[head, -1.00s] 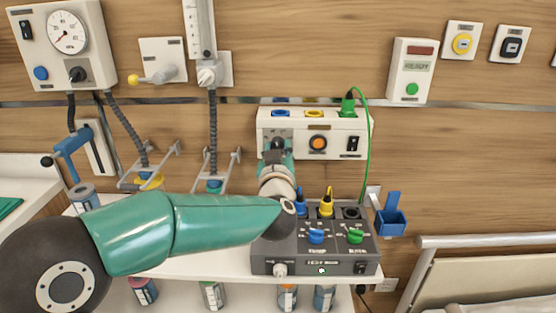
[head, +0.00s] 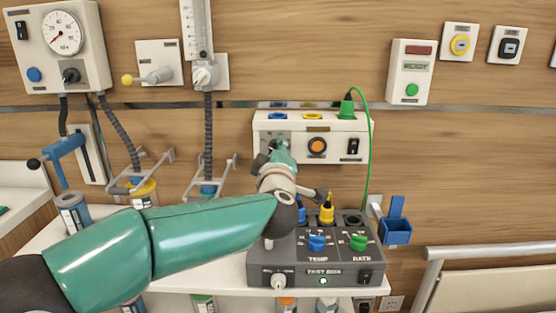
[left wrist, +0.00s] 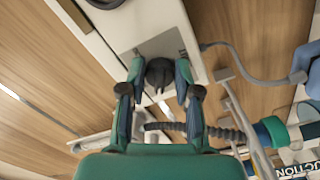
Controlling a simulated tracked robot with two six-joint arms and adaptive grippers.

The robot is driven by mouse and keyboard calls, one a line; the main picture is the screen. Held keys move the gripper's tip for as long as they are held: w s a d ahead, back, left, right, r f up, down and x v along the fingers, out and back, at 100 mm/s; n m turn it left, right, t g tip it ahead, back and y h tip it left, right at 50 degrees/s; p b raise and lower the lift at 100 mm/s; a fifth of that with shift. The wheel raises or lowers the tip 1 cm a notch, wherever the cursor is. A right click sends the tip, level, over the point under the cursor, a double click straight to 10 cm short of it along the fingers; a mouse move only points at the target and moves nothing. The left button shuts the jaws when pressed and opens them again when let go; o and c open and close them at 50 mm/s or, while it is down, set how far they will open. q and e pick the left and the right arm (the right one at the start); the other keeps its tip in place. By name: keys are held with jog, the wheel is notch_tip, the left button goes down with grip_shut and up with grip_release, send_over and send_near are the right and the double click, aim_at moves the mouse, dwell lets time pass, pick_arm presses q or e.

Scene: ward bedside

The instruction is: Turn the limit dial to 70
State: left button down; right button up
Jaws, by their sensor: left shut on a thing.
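The limit dial is a black knob on a grey panel at the left end of the white wall box (head: 335,128). In the head view my left gripper (head: 274,154) is at that panel and largely hides the dial. In the left wrist view the dial (left wrist: 159,76) sits between the two fingertips of my left gripper (left wrist: 160,84), which is shut on it from both sides. The dial's scale marks and pointer setting cannot be read. My right gripper is not in view.
Below stands a dark grey unit (head: 345,270) with TEMP and RATE knobs. A green cable (head: 369,150) loops down right of the box. A gauge box (head: 60,45) and hoses are at the left. A ready panel (head: 411,70) is at the right.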

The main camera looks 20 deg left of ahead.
pick_arm(q)
jog(key=shift+d+f+n, duration=0.1)
jog(key=shift+f+n, duration=0.25)
jog(key=shift+n, duration=0.25)
jog(key=shift+b, duration=0.3)
jog(key=c, duration=0.9)
grip_release()
jog(key=shift+o, duration=0.3)
jog(key=shift+r, duration=0.25)
jog(key=v, duration=1.1)
jog(key=shift+s, duration=0.4)
